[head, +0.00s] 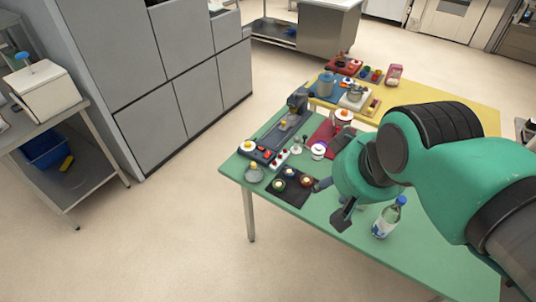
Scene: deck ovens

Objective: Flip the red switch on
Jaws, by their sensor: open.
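Small red parts sit on a dark control panel (262,153) at the left end of the green table, and on a light strip (277,160) beside it. They are too small for me to tell which is the red switch or how it is set. My gripper (332,200) is open above the green table, its two fingers spread apart with nothing seen between them. It is to the right of and nearer than the panel, clear of it. My green arm reaches in from the right and hides part of the table.
The green table (273,224) also bears a black mat (289,196) with several round coloured parts, a flask-like item (254,173), a white jar (318,150) and a bottle (387,218). A yellow table (472,112) with more devices stands behind. Floor at left is free.

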